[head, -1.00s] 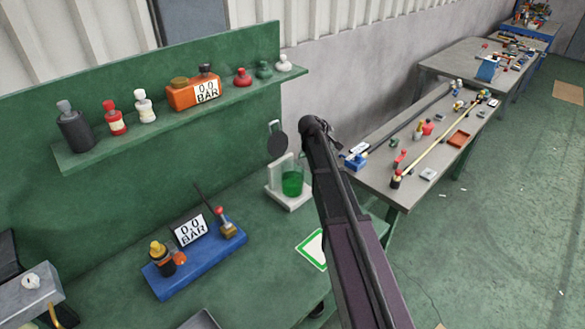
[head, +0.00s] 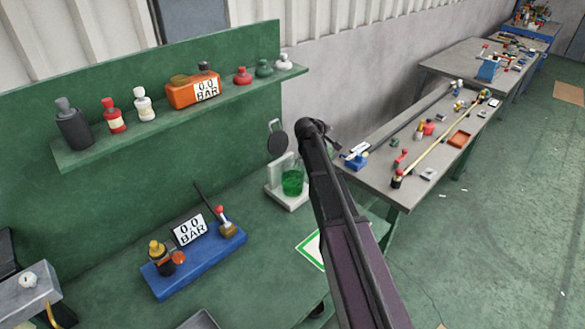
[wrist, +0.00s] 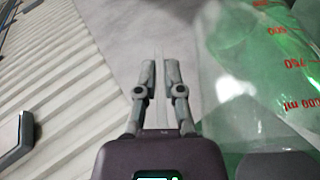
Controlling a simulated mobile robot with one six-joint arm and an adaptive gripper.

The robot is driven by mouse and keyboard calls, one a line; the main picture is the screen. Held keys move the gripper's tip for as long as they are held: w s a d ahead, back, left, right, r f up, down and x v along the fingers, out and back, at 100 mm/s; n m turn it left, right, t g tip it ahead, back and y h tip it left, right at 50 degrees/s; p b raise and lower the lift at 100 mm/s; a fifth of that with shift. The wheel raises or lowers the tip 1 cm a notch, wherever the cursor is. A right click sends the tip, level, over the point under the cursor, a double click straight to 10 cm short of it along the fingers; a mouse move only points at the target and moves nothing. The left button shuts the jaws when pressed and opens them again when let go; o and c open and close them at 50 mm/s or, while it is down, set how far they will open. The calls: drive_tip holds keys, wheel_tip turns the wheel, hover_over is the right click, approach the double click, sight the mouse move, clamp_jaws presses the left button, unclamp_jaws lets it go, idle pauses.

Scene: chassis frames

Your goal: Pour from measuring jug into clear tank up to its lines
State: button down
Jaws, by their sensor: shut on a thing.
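In the wrist view, the clear measuring jug (wrist: 265,70) with red volume marks fills the right side, its lettering upside down and the jug tilted. Green shows through its wall. My gripper (wrist: 159,72) has its fingers close together on a thin pale strip, which looks like the jug's handle. In the head view, a clear vessel with bright green liquid (head: 292,183) stands at a white base (head: 290,202) on the green bench; I cannot tell tank and jug apart there. My arm hides the gripper in that view.
A shelf (head: 180,125) with bottles is above. A green-bordered white card (head: 312,250) lies in front.

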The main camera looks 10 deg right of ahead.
drive_tip(key=shift+s+a+h+b, duration=0.1)
drive_tip(key=shift+a+h+b, duration=0.15)
drive_tip(key=shift+h+b, duration=0.15)
idle(0.7)
drive_tip(key=shift+d+r+y+p, duration=0.2)
drive_tip(key=shift+y+p, duration=0.1)
drive_tip(key=shift+p, duration=0.25)
drive_tip(key=shift+w+d+g+y+p, duration=0.3)
drive_tip(key=shift+d+y+p, duration=0.15)
drive_tip(key=shift+y+p, duration=0.2)
drive_tip(key=shift+d+f+y, duration=0.25)
drive_tip(key=shift+f+y, duration=0.1)
drive_tip(key=shift+f, duration=0.6)
drive_tip(key=shift+w+f+m+g, duration=0.1)
drive_tip(key=shift+m+g, duration=0.2)
drive_tip(key=shift+w+d+f+g+y+b, duration=0.1)
drive_tip(key=shift+d+f+g+y+b, duration=0.05)
drive_tip(key=shift+d+f+y, duration=0.2)
drive_tip(key=shift+w+d+f+g+y+b, duration=0.15)
drive_tip(key=shift+f+y, duration=0.1)
drive_tip(key=shift+f, duration=0.25)
drive_tip(key=shift+d+f+g+y+b, duration=0.1)
drive_tip(key=shift+d+f+y+b, duration=0.1)
drive_tip(key=shift+f+y, duration=0.15)
